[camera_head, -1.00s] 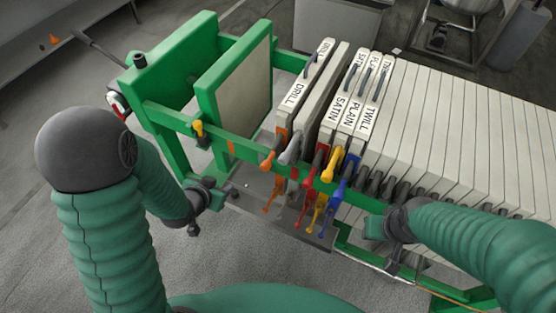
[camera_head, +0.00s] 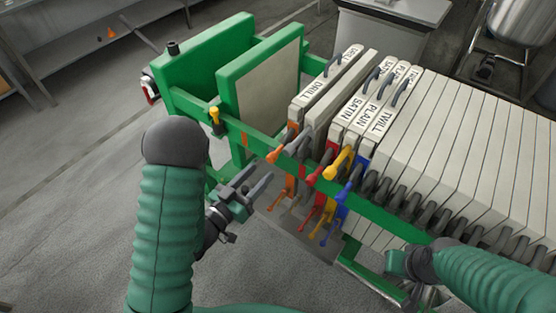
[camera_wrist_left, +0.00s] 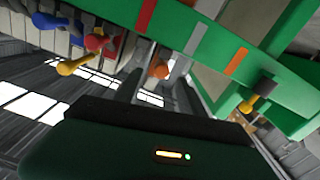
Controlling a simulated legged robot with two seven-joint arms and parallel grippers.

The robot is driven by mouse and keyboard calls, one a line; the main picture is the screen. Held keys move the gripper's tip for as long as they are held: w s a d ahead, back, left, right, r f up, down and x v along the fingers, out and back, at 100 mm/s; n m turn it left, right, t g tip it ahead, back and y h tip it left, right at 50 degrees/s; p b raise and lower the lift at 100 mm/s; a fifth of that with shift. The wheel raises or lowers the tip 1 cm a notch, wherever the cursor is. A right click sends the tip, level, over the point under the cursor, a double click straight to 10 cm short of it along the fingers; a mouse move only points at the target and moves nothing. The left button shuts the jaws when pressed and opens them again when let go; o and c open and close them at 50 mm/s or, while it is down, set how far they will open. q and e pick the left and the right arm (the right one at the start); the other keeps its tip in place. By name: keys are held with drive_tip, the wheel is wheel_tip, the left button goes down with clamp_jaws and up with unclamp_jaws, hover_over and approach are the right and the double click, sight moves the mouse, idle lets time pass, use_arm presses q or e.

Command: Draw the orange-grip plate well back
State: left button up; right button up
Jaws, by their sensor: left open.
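The orange-grip plate (camera_head: 315,85), labelled DRILL, hangs at the left end of the plate row. Its orange grip (camera_head: 276,154) sticks out over the green rail, with a lower orange grip (camera_head: 279,203) beneath. My left gripper (camera_head: 258,177) is open and empty, just in front of and below the upper orange grip, apart from it. In the left wrist view the orange grip (camera_wrist_left: 159,70) shows as a round end between the open fingers. My right gripper (camera_head: 398,264) is by the rail at lower right; its fingers are hard to make out.
Grey, red, yellow and blue grips (camera_head: 342,160) crowd close to the right of the orange one. The green end frame (camera_head: 215,62) and rail lie to the left, with a yellow-black knob (camera_head: 215,117). A gap separates frame and DRILL plate.

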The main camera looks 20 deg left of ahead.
sight(278, 154)
use_arm(q)
drive_tip(key=b+x, duration=0.1)
drive_tip(key=x, duration=0.2)
drive_tip(key=b+x, duration=0.1)
drive_tip(key=x, duration=0.2)
drive_tip(key=a+b+x, duration=0.1)
drive_tip(key=b+x, duration=0.1)
drive_tip(key=x, duration=0.1)
drive_tip(key=shift+w+f, duration=0.15)
drive_tip(key=shift+w+d, duration=0.2)
drive_tip(key=shift+w, duration=0.1)
drive_tip(key=shift+w+d, duration=0.1)
drive_tip(key=shift+d, duration=0.4)
drive_tip(key=shift+a, duration=0.3)
drive_tip(key=c, duration=0.9)
clamp_jaws()
drive_tip(key=shift+d, duration=0.15)
use_arm(e)
drive_tip(key=x, duration=0.3)
drive_tip(key=s+x, duration=0.1)
drive_tip(key=x, duration=0.1)
drive_tip(key=shift+f, duration=0.55)
use_arm(q)
drive_tip(key=shift+d, duration=0.1)
